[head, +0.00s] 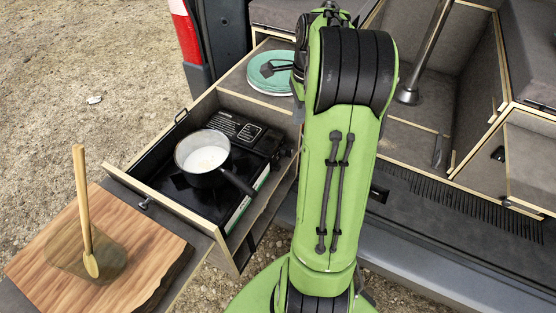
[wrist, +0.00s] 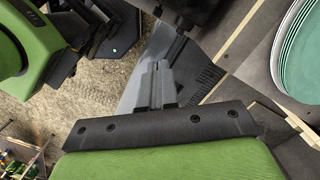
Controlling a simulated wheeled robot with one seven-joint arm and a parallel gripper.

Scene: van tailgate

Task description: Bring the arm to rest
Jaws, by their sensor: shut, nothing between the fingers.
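My green arm stands folded upright in the middle of the head view, in front of the van. My gripper (wrist: 160,68) shows in the wrist view with its dark fingers together and nothing between them. It is mostly hidden behind the arm in the head view; a small dark part beside the arm overlaps the plates there, and I cannot tell if it is the gripper. The gripper appears clear of the things around it.
A pot (head: 190,150) with white contents stands on a black stove (head: 228,126) in the pulled-out drawer. A wooden spoon (head: 82,200) stands over a wooden board (head: 150,247). Gravel lies open at left.

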